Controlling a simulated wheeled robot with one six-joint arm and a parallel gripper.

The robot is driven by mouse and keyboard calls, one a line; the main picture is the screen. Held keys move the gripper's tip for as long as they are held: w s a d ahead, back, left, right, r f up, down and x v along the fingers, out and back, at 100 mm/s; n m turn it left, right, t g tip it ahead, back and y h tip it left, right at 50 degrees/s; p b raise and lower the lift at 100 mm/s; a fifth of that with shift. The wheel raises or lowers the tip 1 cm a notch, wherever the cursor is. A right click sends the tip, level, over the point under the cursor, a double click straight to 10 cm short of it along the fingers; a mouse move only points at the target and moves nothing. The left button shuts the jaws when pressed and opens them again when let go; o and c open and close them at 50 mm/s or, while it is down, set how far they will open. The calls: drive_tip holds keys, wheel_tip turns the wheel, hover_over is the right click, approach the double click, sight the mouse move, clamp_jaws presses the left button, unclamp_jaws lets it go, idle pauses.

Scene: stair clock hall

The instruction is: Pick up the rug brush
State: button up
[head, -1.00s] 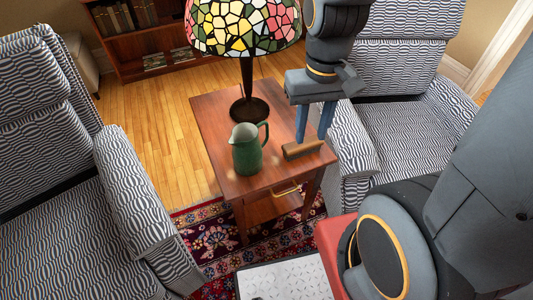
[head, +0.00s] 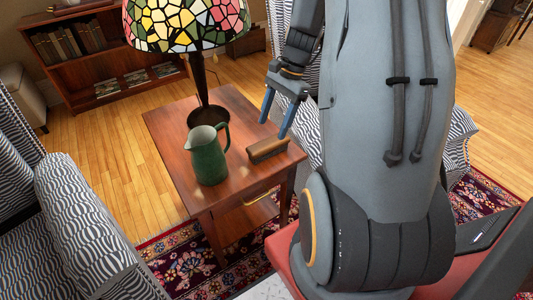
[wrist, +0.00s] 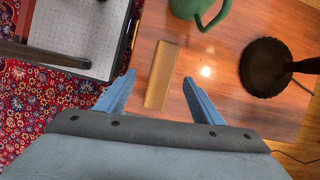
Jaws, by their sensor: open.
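The rug brush (head: 267,149) is a small wooden block with a darker underside. It lies on the side table (head: 166,125) near its right edge, beside the green pitcher (head: 208,158). My gripper (head: 276,122) is open and empty, its two blue fingers spread above and slightly behind the brush. In the wrist view, the brush (wrist: 162,75) lies beyond and between the spread fingertips (wrist: 158,82), nearer the left finger. I see no contact between the fingers and the brush.
A stained-glass lamp (head: 190,25) stands on its dark base behind the pitcher. Striped armchairs flank the table, one at left (head: 80,225). A bookcase (head: 70,45) is at the back. A patterned rug (head: 175,247) lies below the table.

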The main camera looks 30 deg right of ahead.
sight(269, 142)
drive_tip(key=shift+w+d+f+m, duration=0.3)
drive_tip(key=shift+d+f+m, duration=0.4)
drive_tip(key=shift+f, duration=0.25)
drive_tip(key=b+x, duration=0.1)
drive_tip(key=x, duration=0.6)
drive_tip(key=shift+a+f, duration=0.1)
drive_tip(key=shift+a, duration=0.15)
drive_tip(key=c, duration=1.3)
drive_tip(key=shift+r+p, duration=0.55)
drive_tip(key=shift+r, duration=4.5)
